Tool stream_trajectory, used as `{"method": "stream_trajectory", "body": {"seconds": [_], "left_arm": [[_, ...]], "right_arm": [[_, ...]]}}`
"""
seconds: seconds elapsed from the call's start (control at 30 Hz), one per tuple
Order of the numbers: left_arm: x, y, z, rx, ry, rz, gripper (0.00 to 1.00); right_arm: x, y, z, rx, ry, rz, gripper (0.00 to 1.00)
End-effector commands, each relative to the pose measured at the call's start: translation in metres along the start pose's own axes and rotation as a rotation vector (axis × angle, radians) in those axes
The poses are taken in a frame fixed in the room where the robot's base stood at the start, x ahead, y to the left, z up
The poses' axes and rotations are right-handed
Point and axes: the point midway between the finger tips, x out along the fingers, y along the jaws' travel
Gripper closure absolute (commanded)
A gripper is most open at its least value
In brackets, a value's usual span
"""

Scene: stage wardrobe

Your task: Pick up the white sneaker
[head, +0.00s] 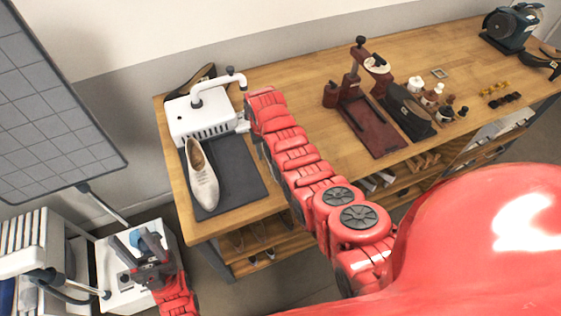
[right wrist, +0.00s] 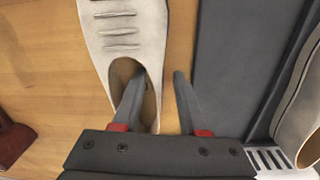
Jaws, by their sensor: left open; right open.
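A white sneaker (right wrist: 122,40) with lace bars lies on the wood beside the dark mat in the right wrist view. My right gripper (right wrist: 155,85) is open at its heel end. One finger overlaps the shoe's opening and the other is outside the right side wall; I cannot tell how deep they reach. In the head view my right arm hides this sneaker and the gripper. Another pale shoe (head: 203,180) lies on the dark mat (head: 240,165); its edge shows in the right wrist view (right wrist: 306,100). My left gripper (head: 150,243) is open and empty, low at the left, away from the bench.
A white vented machine (head: 203,122) with a pipe stands behind the mat. A grinder (head: 508,30) is at the far right. A grey panel (head: 55,100) rises at left.

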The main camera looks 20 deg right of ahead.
Motion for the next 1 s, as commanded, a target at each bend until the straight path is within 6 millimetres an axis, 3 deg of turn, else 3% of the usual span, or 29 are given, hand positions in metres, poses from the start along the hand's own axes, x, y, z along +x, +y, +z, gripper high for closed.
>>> {"method": "stream_trajectory", "body": {"seconds": [0.1, 0.33, 1.0], "left_arm": [[-0.0003, 0.0000, 0.0000, 0.000, 0.000, 0.000, 0.50], [-0.0003, 0.0000, 0.0000, 0.000, 0.000, 0.000, 0.50], [-0.0037, 0.0002, 0.0006, 0.000, 0.000, 0.000, 0.50]], "right_arm": [[0.0002, 0.0001, 0.0000, 0.000, 0.000, 0.000, 0.57], [0.0000, 0.0001, 0.0002, 0.000, -0.001, 0.000, 0.99], [-0.0021, 0.0001, 0.0002, 0.000, -0.002, 0.000, 1.00]]}}
